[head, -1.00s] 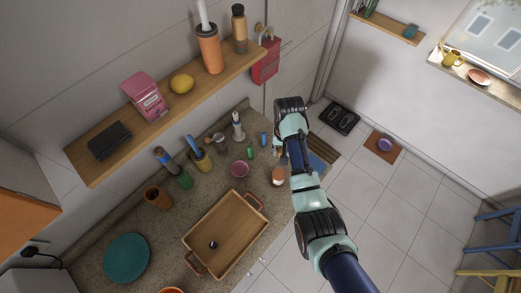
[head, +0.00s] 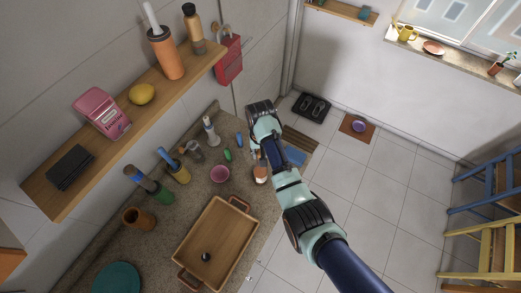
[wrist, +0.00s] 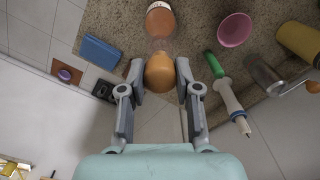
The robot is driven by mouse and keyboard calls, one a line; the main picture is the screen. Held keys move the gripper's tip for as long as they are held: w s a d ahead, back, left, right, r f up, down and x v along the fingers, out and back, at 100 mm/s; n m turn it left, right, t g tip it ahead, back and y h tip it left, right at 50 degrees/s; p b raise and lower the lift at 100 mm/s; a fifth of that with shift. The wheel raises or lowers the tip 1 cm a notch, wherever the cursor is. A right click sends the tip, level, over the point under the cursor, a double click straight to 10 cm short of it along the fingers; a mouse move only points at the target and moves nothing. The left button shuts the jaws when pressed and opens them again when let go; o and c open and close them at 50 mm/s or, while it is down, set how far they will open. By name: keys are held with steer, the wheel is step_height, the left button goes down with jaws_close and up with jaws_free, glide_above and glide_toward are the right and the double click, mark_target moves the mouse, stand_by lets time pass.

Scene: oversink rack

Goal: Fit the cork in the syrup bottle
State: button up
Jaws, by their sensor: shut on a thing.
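The syrup bottle (head: 260,174) stands upright on the speckled counter, near its edge, with amber contents and a pale band. In the wrist view the bottle (wrist: 160,20) lies beyond the fingertips, and a clear glass part reaches from it towards them. My gripper (wrist: 160,78) is shut on the cork (wrist: 160,72), a rounded orange-brown piece between the two fingers. In the head view my gripper (head: 255,152) is just above the bottle, and the cork cannot be made out there. The cork lines up with the bottle in the wrist view; whether they touch I cannot tell.
A pink bowl (head: 220,173), a green item (head: 227,155) and a white dispenser (head: 210,131) stand left of the bottle. A wooden tray (head: 222,205) lies in front. A blue flat item (head: 294,155) lies to the right. A wall shelf (head: 120,135) runs along the left.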

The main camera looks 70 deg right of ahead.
steer(key=shift+f, duration=0.6)
steer(key=shift+p, duration=0.65)
stand_by(1.1)
steer(key=shift+f+b, duration=1)
steer(key=shift+f, duration=0.65)
steer(key=o, duration=0.9)
steer(key=shift+c, duration=0.2)
step_height(320, 180, up, 8)
steer(key=shift+f, duration=0.2)
steer(key=shift+w, duration=0.1)
